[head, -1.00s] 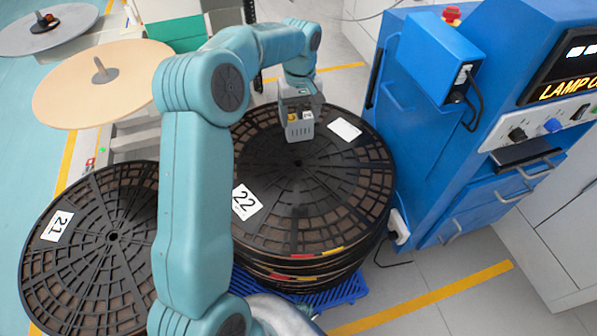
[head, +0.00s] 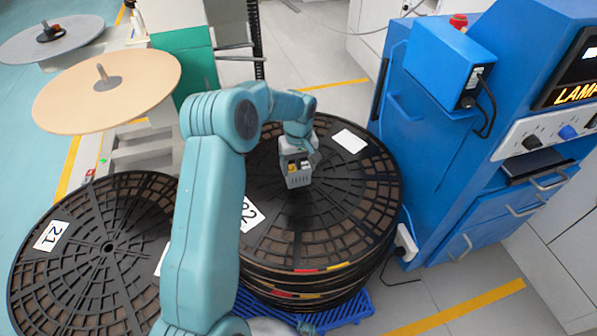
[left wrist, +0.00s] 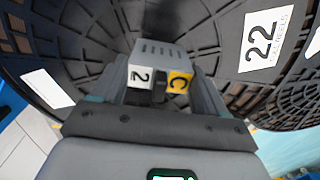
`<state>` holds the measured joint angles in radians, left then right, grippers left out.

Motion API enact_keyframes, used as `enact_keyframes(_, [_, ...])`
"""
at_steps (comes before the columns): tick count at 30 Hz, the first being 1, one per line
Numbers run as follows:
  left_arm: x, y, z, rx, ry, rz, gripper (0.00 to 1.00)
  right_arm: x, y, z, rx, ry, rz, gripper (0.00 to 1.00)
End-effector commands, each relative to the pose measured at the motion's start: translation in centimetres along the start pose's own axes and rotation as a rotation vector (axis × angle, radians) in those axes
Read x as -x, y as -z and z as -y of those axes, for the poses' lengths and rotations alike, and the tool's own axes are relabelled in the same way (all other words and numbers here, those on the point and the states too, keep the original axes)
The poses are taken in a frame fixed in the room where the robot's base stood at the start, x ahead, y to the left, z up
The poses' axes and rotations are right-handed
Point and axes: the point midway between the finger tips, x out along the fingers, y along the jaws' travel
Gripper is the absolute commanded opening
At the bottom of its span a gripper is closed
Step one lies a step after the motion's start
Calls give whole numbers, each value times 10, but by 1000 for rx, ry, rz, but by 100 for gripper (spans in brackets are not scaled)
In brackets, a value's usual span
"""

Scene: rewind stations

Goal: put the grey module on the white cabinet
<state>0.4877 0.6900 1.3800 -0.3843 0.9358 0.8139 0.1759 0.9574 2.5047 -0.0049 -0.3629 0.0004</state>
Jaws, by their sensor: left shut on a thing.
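The grey module (head: 298,180) is a small grey box with slots on one face and white and yellow labels. My left gripper (head: 296,160) is shut on it and holds it over the dark reel stack. In the left wrist view the module (left wrist: 158,52) sits between the fingers (left wrist: 158,88), its labels reading 2 and C. I cannot tell how much gap lies between the module and the top reel. White cabinet fronts (head: 566,228) show at the right edge, beyond the blue machine; others (head: 375,28) stand at the back. My right gripper is not in view.
The black reel stack (head: 345,220) marked 22 stands on a blue pallet (head: 345,316). Another reel (head: 95,255) marked 21 lies to its left. The tall blue machine (head: 425,150) stands right of the stack. Grey floor (head: 440,285) is open at the front right.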

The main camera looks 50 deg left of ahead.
Motion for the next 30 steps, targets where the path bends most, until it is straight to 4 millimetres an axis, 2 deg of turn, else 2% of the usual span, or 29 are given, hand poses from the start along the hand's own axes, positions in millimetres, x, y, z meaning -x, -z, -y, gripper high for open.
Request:
enact_keyframes(1, [-12,-1,0,0,3,4,39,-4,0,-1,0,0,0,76])
enact_keyframes(4, [-24,0,0,0,1,2,39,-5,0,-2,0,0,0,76])
enact_keyframes(14, [-27,0,0,0,1,1,39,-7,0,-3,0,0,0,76])
enact_keyframes(15, [-26,0,0,0,1,1,84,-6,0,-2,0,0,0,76])
enact_keyframes(17, [-26,0,0,0,1,1,99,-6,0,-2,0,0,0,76])
enact_keyframes(25, [-24,0,0,0,1,1,99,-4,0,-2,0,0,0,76])
enact_keyframes(28, [-15,0,0,0,-1,-2,99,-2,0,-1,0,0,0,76])
enact_keyframes(30, [-2,0,0,0,-1,-2,99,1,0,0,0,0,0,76])
